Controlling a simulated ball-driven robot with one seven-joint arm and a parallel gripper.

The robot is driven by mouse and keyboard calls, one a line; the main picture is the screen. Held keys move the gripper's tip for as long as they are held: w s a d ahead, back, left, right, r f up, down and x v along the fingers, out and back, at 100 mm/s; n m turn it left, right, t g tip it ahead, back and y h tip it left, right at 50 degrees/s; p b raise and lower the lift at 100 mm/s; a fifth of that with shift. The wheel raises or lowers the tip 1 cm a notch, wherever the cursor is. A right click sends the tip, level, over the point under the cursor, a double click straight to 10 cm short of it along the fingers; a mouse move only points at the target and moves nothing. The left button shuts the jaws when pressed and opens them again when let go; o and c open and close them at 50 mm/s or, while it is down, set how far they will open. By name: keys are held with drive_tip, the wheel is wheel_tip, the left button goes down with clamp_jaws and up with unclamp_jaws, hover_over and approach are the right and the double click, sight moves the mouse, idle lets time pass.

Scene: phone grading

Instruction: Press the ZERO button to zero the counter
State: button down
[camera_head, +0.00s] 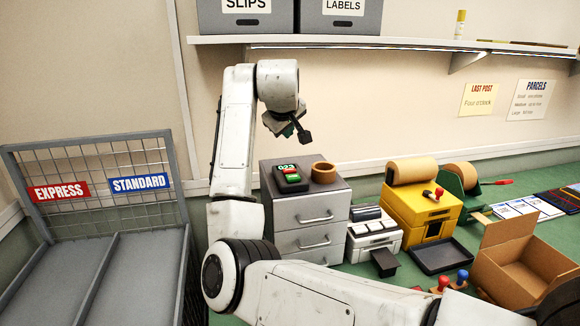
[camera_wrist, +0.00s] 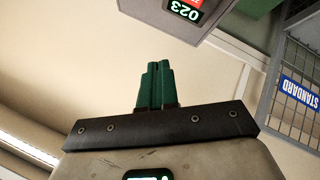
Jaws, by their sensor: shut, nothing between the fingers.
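The counter (camera_head: 288,178) stands on top of a grey drawer cabinet (camera_head: 307,211) in the head view. Its green display reads 023, and a red part and a green part show below the display. In the wrist view the counter's display (camera_wrist: 185,12) appears upside down at the top edge, also reading 023. The ZERO label cannot be read. My gripper (camera_head: 300,135) is above the counter and apart from it. Its green fingers (camera_wrist: 156,85) are together in the wrist view, with nothing between them.
A brown roll (camera_head: 323,172) sits right beside the counter. A wire rack (camera_head: 95,190) with EXPRESS and STANDARD signs stands left. A yellow dispenser (camera_head: 425,205), an open cardboard box (camera_head: 520,262) and a black tray (camera_head: 441,256) lie to the right. A shelf (camera_head: 350,41) runs above.

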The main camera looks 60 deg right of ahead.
drive_tip(key=shift+d+r, duration=0.4)
drive_tip(key=b, duration=0.7)
hover_over(288, 171)
wheel_tip(288, 171, down, 6)
drive_tip(key=shift+a+f, duration=0.1)
drive_tip(key=shift+f, duration=0.15)
drive_tip(key=shift+s+f, duration=0.1)
drive_tip(key=shift+f, duration=1)
drive_tip(key=shift+f, duration=0.15)
idle(0.6)
drive_tip(key=shift+f, duration=0.3)
